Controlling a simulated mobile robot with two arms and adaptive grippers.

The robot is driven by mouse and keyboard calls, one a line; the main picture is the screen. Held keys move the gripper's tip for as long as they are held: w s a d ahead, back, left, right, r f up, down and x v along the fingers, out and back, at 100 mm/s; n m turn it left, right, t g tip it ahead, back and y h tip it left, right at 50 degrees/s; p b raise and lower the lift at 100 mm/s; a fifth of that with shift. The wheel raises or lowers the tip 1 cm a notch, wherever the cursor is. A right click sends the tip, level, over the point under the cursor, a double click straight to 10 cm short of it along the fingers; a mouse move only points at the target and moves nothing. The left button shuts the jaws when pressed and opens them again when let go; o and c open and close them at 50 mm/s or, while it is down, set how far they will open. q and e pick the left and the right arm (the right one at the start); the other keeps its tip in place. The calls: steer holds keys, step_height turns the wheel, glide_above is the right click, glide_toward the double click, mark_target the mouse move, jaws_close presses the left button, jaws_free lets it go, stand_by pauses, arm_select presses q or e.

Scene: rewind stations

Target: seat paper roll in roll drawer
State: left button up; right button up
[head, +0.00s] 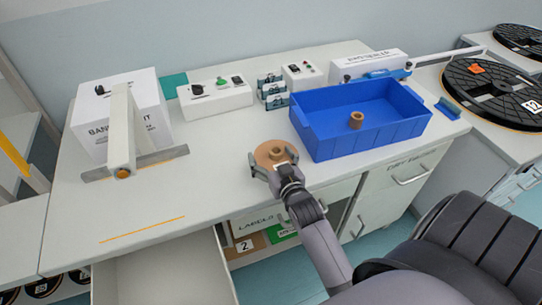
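A tan paper roll (271,152), a flat disc with a raised hub and a hole, is at the middle of the white worktop near its front edge. My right gripper (275,160) has a finger on either side of the roll and appears closed on its rim. Whether the roll touches the worktop is hard to tell. A pulled-out drawer (165,275) is at the lower left below the worktop; its visible inside looks empty. It is cut off by the bottom of the view. My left gripper is not in view.
A blue bin (340,142) holding a small brown roll (356,121) stands right of my gripper. A white stand (126,130) and a white box (95,125) are at the left. Control boxes (215,98) line the back. The worktop's front left is clear.

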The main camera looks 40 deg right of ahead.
steer(key=shift+o, duration=0.8)
steer(key=shift+r, duration=0.1)
